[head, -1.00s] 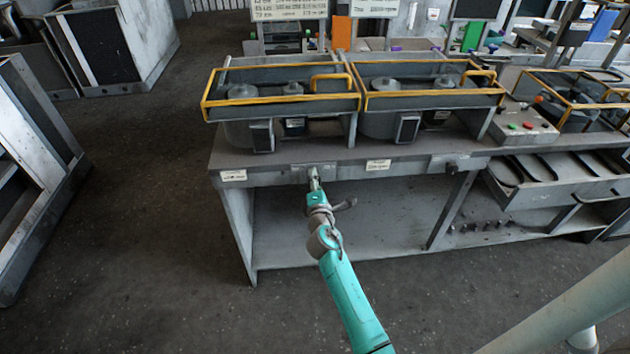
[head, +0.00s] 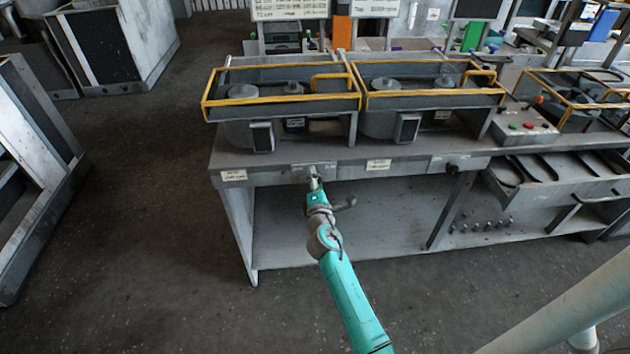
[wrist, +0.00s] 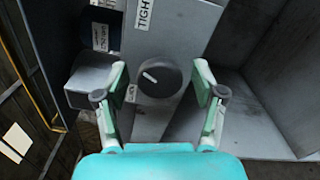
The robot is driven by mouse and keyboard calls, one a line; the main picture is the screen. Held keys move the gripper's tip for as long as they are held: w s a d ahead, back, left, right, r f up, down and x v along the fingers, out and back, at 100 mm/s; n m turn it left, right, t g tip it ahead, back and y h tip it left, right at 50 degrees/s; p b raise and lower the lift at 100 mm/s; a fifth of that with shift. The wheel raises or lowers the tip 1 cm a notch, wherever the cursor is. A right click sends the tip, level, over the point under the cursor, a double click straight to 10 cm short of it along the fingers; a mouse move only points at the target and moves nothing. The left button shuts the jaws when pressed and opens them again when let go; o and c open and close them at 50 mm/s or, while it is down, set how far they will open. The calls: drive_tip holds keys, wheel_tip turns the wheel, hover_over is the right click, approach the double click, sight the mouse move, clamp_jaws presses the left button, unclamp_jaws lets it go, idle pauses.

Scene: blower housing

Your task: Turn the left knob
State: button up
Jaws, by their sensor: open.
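The left knob (wrist: 160,78) is a dark round dial on a grey panel in the wrist view. Its white pointer line slants to the upper left. My gripper (wrist: 162,88) is open, with one green-and-grey finger on each side of the knob. Gaps show between the fingers and the knob, and I see no contact. In the head view, my gripper (head: 315,180) is at the bench's front edge, and the left knob is hidden or too small to make out there. The right knob (head: 452,168) is a small dark dial further right on the same edge.
The workbench (head: 345,172) carries blower housings under yellow-framed guards (head: 280,98). Paper labels (head: 234,175) are on its front edge. A control box with coloured buttons (head: 525,126) stands to the right. The floor in front and to the left is clear.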

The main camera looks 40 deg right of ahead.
drive_tip(key=v, duration=1.2)
idle(0.3)
drive_tip(key=s+a+f+m+y, duration=0.3)
drive_tip(key=s+a, duration=0.4)
drive_tip(key=s, duration=0.3)
drive_tip(key=s+a+f+m+y, duration=0.2)
drive_tip(key=s+a+f+y, duration=0.2)
drive_tip(key=s+a, duration=0.5)
drive_tip(key=s+a+r+m+y, duration=0.1)
drive_tip(key=s+r+m, duration=0.3)
drive_tip(key=s, duration=0.6)
drive_tip(key=s+a+r+m+y, duration=0.2)
drive_tip(key=s+r+m, duration=0.3)
drive_tip(key=s+r, duration=0.3)
drive_tip(key=s+a, duration=0.1)
drive_tip(key=s, duration=0.2)
